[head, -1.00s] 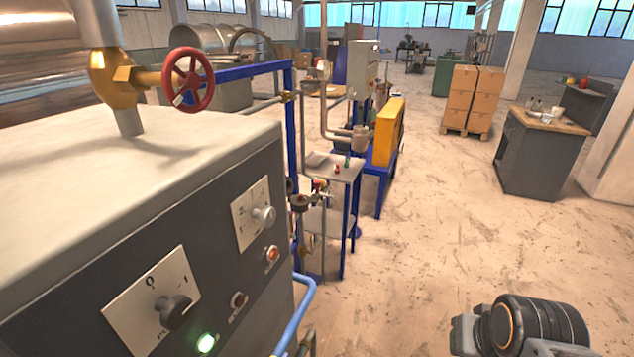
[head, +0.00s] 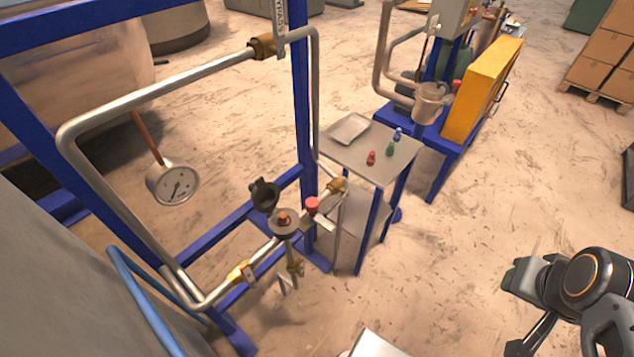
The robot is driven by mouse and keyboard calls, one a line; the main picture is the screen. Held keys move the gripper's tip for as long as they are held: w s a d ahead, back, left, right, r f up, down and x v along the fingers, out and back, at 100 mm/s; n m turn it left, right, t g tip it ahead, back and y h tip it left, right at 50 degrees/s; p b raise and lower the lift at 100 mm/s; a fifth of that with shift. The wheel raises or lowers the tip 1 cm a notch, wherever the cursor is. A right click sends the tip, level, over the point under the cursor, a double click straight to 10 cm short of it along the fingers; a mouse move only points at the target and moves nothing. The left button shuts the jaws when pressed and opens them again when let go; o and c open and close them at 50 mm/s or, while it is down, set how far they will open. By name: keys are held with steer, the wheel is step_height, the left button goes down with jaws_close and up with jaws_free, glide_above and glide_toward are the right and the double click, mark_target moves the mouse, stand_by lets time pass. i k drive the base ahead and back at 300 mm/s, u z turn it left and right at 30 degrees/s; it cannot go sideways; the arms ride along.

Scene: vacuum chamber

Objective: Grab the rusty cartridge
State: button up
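I cannot clearly make out a rusty cartridge. A small grey table (head: 350,160) stands right of the pipe frame. On it are a small red piece (head: 371,158), a green piece (head: 390,149) and a blue piece (head: 397,134), too small to tell what they are. A shallow metal tray (head: 348,129) lies at the table's back left, and it looks empty. Dark links of my arm show at the lower right, well apart from the table. I cannot make out my gripper's fingertips in this view.
A blue frame (head: 299,95) carries bent metal pipes, valves and a round gauge (head: 173,184) on the left. A yellow panel (head: 480,88) stands on a blue stand behind the table. Boxes (head: 605,65) sit on a pallet at upper right. The floor (head: 490,200) right of the table is clear.

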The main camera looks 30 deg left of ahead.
mark_target(284, 221)
steer(key=i, duration=1.35)
steer(key=u, duration=3.7)
